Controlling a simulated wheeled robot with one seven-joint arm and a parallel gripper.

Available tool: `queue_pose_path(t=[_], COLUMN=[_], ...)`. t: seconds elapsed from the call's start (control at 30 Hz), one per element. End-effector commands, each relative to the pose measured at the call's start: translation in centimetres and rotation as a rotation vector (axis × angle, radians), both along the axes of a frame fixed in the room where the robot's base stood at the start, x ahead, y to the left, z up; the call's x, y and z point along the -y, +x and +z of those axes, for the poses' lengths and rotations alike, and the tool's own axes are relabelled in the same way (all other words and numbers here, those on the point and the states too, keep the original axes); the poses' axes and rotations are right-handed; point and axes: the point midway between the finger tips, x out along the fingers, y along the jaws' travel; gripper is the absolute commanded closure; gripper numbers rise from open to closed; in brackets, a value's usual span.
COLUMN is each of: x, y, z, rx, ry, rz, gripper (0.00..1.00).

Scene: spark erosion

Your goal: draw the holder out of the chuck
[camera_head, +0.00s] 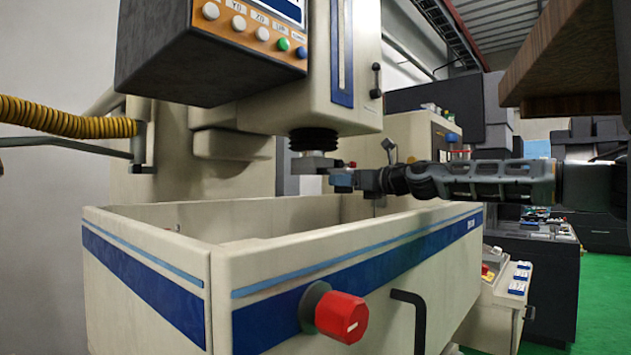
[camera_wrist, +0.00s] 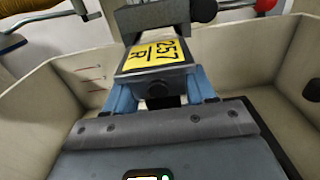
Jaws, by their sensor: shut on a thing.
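The holder (camera_wrist: 158,57) is a dark grey block with a yellow label reading 257 R, seen in the wrist view. Its far end meets the grey chuck (camera_wrist: 150,17); I cannot tell how deep it sits in it. The chuck also shows in the head view (camera_head: 312,163), under the black bellows of the machine head. My gripper (camera_wrist: 160,88) has its blue fingers on both sides of the holder's near end and is shut on it. In the head view my gripper (camera_head: 342,180) reaches in from the right, above the tank, and hides most of the holder.
The cream tank (camera_head: 280,245) stands open below, with a red knob (camera_head: 341,317) and a black handle (camera_head: 407,297) on its front. A control panel (camera_head: 250,35) hangs at upper left. A red ball (camera_wrist: 265,4) shows beside the chuck. The space inside the tank looks clear.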

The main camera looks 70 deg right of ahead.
Motion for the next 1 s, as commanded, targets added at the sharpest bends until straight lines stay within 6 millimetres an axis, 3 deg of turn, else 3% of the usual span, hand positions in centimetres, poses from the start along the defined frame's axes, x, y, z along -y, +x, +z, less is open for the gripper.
queue_pose_path(t=[1.0], x=[-1.1], y=[-3.3], z=[0.1], rx=[0.001], ry=[0.000], rz=[0.000], gripper=[0.94])
